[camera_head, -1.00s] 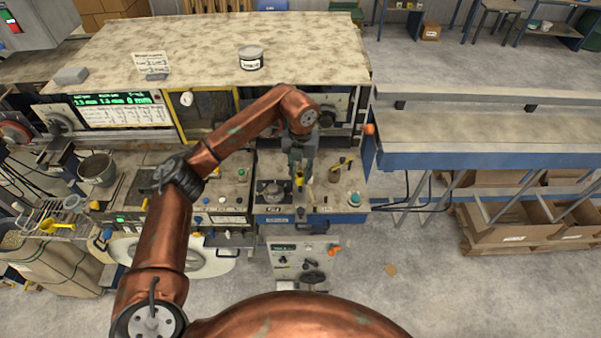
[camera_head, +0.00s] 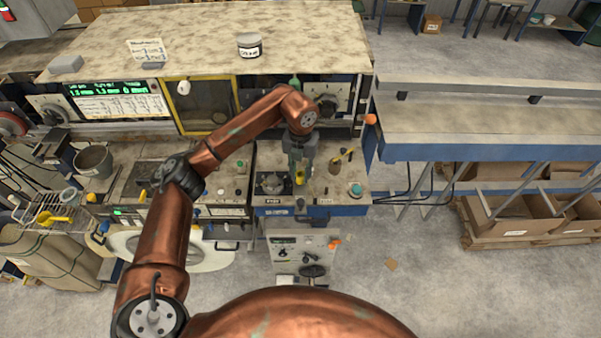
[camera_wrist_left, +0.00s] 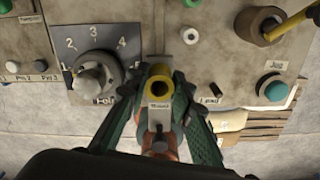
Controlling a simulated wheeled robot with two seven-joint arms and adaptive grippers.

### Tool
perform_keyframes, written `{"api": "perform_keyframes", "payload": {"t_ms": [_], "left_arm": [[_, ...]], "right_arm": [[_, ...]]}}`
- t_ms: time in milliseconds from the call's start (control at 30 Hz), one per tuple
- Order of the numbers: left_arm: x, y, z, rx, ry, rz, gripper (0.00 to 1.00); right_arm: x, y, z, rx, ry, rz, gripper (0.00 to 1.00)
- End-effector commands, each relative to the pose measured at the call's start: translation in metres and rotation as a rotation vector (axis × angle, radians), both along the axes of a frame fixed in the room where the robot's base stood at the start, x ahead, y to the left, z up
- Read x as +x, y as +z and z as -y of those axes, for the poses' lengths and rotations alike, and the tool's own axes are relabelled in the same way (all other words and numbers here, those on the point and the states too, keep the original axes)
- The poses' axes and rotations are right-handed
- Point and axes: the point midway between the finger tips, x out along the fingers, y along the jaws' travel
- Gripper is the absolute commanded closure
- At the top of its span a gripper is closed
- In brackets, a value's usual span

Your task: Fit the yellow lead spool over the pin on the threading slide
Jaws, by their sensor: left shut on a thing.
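The yellow lead spool (camera_wrist_left: 158,83) is a short ring with a dark hole, seen from above in the left wrist view. My left gripper (camera_wrist_left: 156,96) is shut on it, with a green-sided finger at each side. In the head view the spool (camera_head: 300,178) is a small yellow spot under the gripper (camera_head: 301,168), over the bench's front part. Just below the spool in the wrist view is a pale labelled plate (camera_wrist_left: 159,107), with a grey knob or peg (camera_wrist_left: 158,137) beyond it. I cannot make out the slide's pin; spool and fingers may hide it. My right gripper is out of view.
A numbered dial (camera_wrist_left: 94,72) is close on the left. A brown pot (camera_wrist_left: 262,24) with a yellow-handled tool and a teal Jog button (camera_wrist_left: 274,90) are to the right. A short dark peg (camera_wrist_left: 228,86) lies near the Lead label.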

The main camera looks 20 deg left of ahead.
Motion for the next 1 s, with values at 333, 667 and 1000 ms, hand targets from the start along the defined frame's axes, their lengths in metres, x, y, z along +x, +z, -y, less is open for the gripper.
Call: {"api": "perform_keyframes", "payload": {"t_ms": [333,667,1000], "left_arm": [[0.000,0.000,0.000,0.000,0.000,0.000,0.72],[0.000,0.000,0.000,0.000,0.000,0.000,0.58],[0.001,0.023,0.000,0.001,0.000,0.003,0.58]], "right_arm": [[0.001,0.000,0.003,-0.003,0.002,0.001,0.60],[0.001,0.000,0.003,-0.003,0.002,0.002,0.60],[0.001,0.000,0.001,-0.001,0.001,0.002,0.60]]}}
